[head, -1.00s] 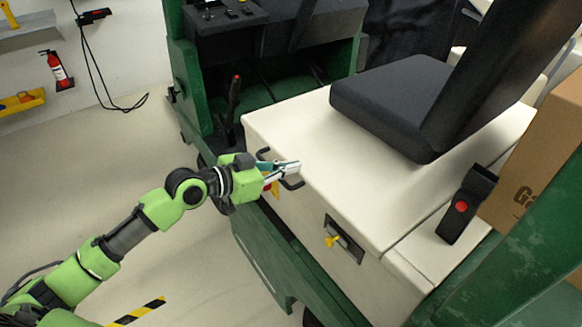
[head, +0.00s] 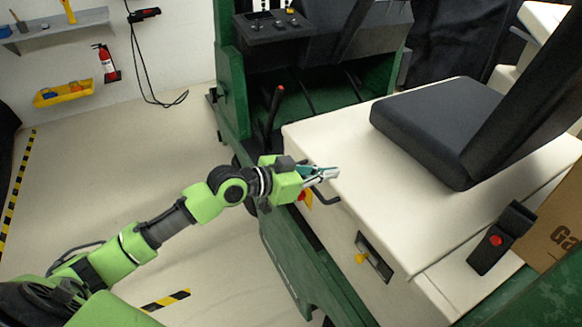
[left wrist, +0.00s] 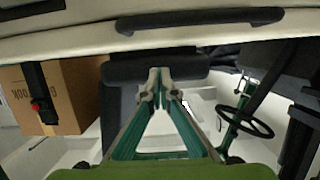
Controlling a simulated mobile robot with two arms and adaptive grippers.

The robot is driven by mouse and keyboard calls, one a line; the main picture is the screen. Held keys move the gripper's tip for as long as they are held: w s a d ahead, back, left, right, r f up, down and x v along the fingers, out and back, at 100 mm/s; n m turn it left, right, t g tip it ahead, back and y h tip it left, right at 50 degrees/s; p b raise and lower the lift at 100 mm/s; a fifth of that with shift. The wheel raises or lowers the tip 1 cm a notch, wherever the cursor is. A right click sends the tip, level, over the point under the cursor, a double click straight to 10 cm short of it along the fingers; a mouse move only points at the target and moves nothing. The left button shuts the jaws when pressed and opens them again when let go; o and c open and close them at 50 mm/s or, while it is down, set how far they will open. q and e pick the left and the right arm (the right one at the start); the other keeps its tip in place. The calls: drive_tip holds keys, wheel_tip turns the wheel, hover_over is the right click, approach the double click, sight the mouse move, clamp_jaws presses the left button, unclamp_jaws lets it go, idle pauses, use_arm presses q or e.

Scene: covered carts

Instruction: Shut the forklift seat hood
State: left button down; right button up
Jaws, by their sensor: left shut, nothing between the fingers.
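The seat hood (head: 345,150) is a cream cover carrying a black seat (head: 425,125). It lies about level over the forklift body; I cannot tell whether it is fully seated. A black handle (head: 327,198) is on its front, and also shows in the left wrist view (left wrist: 200,18). My left gripper (head: 333,174) is shut and empty, with its fingertips just over the hood's front edge beside the handle. In the left wrist view the fingertips (left wrist: 160,76) meet in front of the seat. My right gripper is not in view.
A latch with a yellow key (head: 362,259) is on the front panel. A seat-belt buckle (head: 495,240) and cardboard box (head: 560,225) are at right. A red-tipped lever (head: 274,108) stands beyond my gripper. Floor (head: 110,160) at left is clear.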

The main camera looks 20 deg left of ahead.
use_arm(q)
drive_tip(key=shift+b+v, duration=0.7)
drive_tip(key=shift+v, duration=0.5)
drive_tip(key=b+v, duration=0.2)
drive_tip(key=v, duration=0.5)
drive_tip(key=shift+s+r, duration=0.15)
drive_tip(key=shift+s, duration=0.1)
drive_tip(key=shift+a, duration=0.2)
